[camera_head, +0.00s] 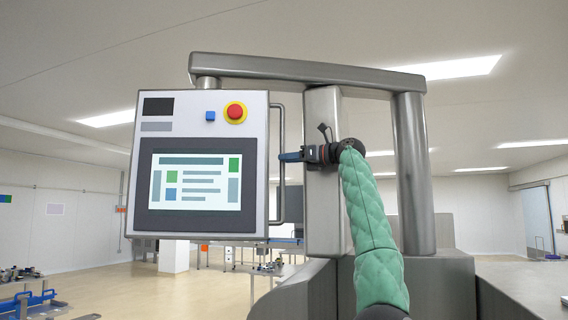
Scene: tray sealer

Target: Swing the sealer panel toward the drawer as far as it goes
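The sealer panel (255,113) hangs from an overhead metal arm at the left. It has a lit screen, a blue button and a red emergency knob on a yellow ring. A vertical bar handle (280,195) runs along its right side. I cannot make out a drawer.
A grey overhead swing arm (300,70) joins the panel to a thick post (412,170) at the right. A wide metal column (324,220) stands just behind my gripper. Metal machine housing fills the lower right. Open floor (130,290) shows below the panel.

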